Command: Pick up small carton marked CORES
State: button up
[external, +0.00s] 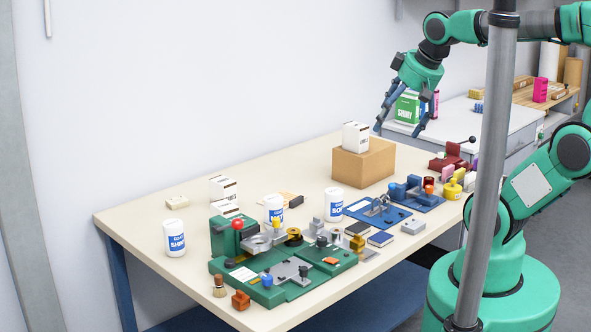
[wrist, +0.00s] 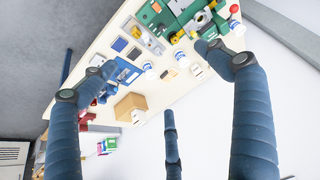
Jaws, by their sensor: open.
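Several small white cartons with dark print are in view; the print is too small to read, so I cannot tell which one is marked CORES. One white carton (external: 356,136) stands on a brown cardboard box (external: 364,164); it also shows in the wrist view (wrist: 138,116). Another white carton (external: 223,188) stands at the back left of the table, and a third (external: 226,209) is just in front of it, partly hidden by the green fixture. My gripper (external: 398,130) is open and empty, above and to the right of the brown box, apart from every carton.
White tubs with blue labels (external: 175,240) stand along the table (external: 140,213). A green fixture (external: 300,283) with a red knob fills the front left. A blue fixture (external: 378,209) and a dark red clamp (external: 452,160) are on the right. The back left tabletop is mostly clear.

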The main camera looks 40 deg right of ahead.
jog(key=w+r+p, duration=0.2)
jog(key=w+p, duration=0.2)
jog(key=w, duration=3.2)
jog(key=w+f+p, duration=0.1)
jog(key=w+f, duration=0.5)
jog(key=w, duration=0.3)
jog(key=w+f+p, duration=0.2)
jog(key=w+f, duration=0.4)
jog(key=w, duration=0.3)
jog(key=w+f+p, duration=0.1)
jog(key=w+f, duration=0.4)
jog(key=f, duration=0.3)
jog(key=w+d+f+g+p, duration=0.1)
jog(key=w+f, duration=0.5)
jog(key=f, duration=0.3)
jog(key=shift+w+f, duration=0.25)
jog(key=shift+f, duration=0.05)
jog(key=shift+d+f, duration=0.1)
